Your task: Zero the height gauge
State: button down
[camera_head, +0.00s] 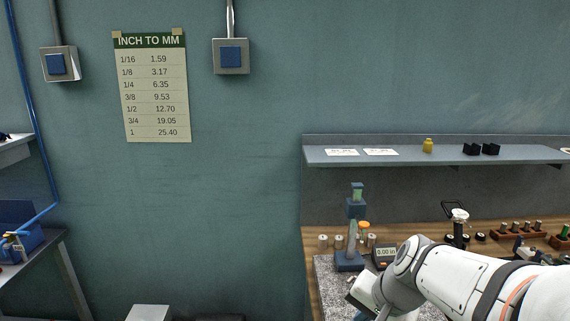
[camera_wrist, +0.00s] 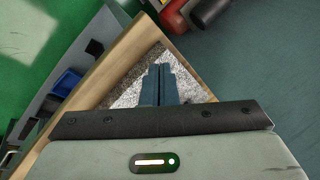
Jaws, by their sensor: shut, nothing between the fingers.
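The height gauge (camera_head: 350,259) has a dark blue base and a grey column with a blue block and green top. It stands upright on the speckled granite plate (camera_head: 325,285) on the wooden bench. A small dark box with a lit display (camera_head: 386,252) is just right of its base; the digits look like 0.00, but are small. My gripper's blue fingers (camera_wrist: 160,75) are together and empty, over the granite in the wrist view. In the head view my wrist is in front of and below the gauge, and hides part of the plate. The gauge cannot be made out in the wrist view.
A grey shelf (camera_head: 430,155) above the bench holds papers, a yellow weight and black blocks. Small cylinders and an orange-capped bottle (camera_head: 364,228) stand behind the gauge. A black-handled tool (camera_head: 458,225) and wooden racks (camera_head: 518,231) are to the right.

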jog(key=s+d+n+g+h, duration=0.1)
jog(key=s+n+h, duration=0.2)
jog(key=s+n, duration=0.3)
jog(key=shift+s+r+n, duration=0.25)
jog(key=shift+s+n, duration=0.05)
jog(key=shift+s, duration=0.85)
